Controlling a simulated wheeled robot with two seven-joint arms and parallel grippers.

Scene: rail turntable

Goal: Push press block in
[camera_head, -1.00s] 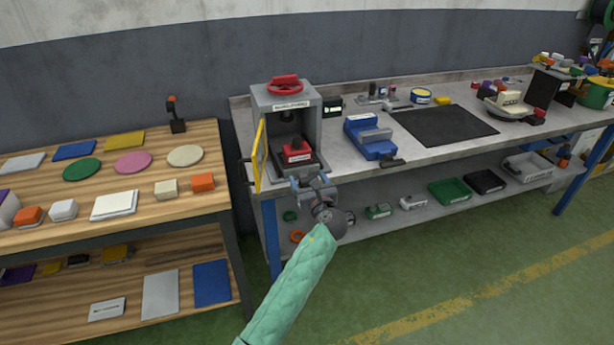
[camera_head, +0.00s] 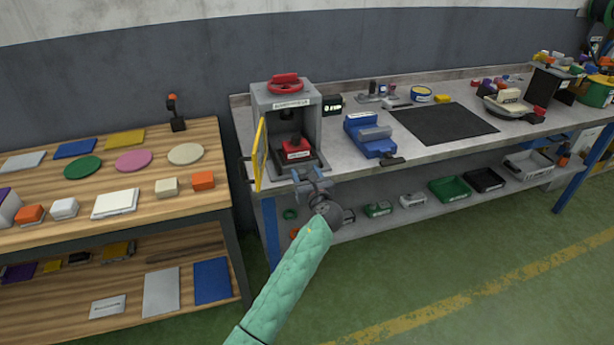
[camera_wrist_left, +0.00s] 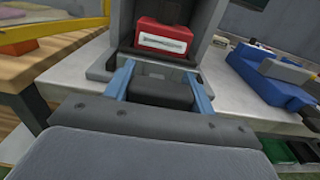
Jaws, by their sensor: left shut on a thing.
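The grey press (camera_head: 318,106) stands at the left end of the workbench, with a red handwheel (camera_head: 285,82) on top. Its yellow-framed door (camera_head: 260,154) is swung open to the left. A red block with a white label (camera_head: 297,151) sits inside on a dark base; it also shows in the wrist view (camera_wrist_left: 165,35). My left gripper (camera_head: 311,176) is in front of the press opening. In the wrist view its blue fingers (camera_wrist_left: 160,88) are shut on a dark handle block (camera_wrist_left: 160,92) in front of the red block. My right gripper is not in view.
A blue vise-like fixture (camera_head: 366,138) and a dark mat (camera_head: 443,124) lie to the right on the workbench. A wooden table (camera_head: 110,178) with discs and blocks stands to the left. Bins (camera_head: 449,189) sit on the lower shelf.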

